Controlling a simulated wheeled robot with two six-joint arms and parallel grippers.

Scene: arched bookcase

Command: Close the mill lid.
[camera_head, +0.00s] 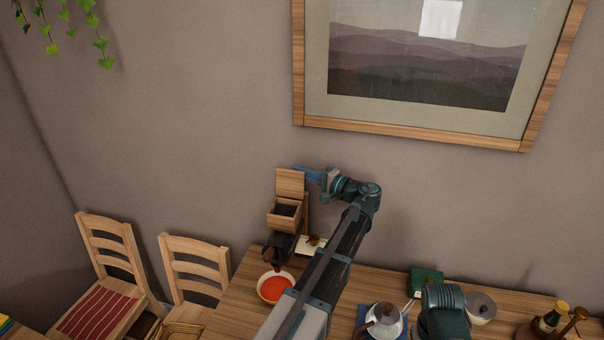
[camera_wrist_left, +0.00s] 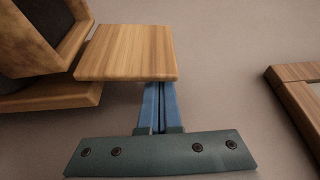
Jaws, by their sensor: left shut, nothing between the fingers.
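The wooden mill has an open box (camera_head: 284,213) with dark contents, and its lid (camera_head: 290,182) stands raised at the back of the box. My left gripper (camera_head: 301,173) is shut and empty, with its blue fingers at the upper right edge of the lid, partly hidden by it. In the left wrist view the closed fingers (camera_wrist_left: 156,105) reach to the edge of the lid (camera_wrist_left: 128,52), their tips hidden behind it. I cannot tell whether they touch. The mill's box (camera_wrist_left: 70,45) shows at the upper left there. My right gripper is not in view.
A bowl with red contents (camera_head: 274,287) stands on the table (camera_head: 235,310) below the mill. A framed picture (camera_head: 420,60) hangs on the wall above. Chairs (camera_head: 195,262) stand at left.

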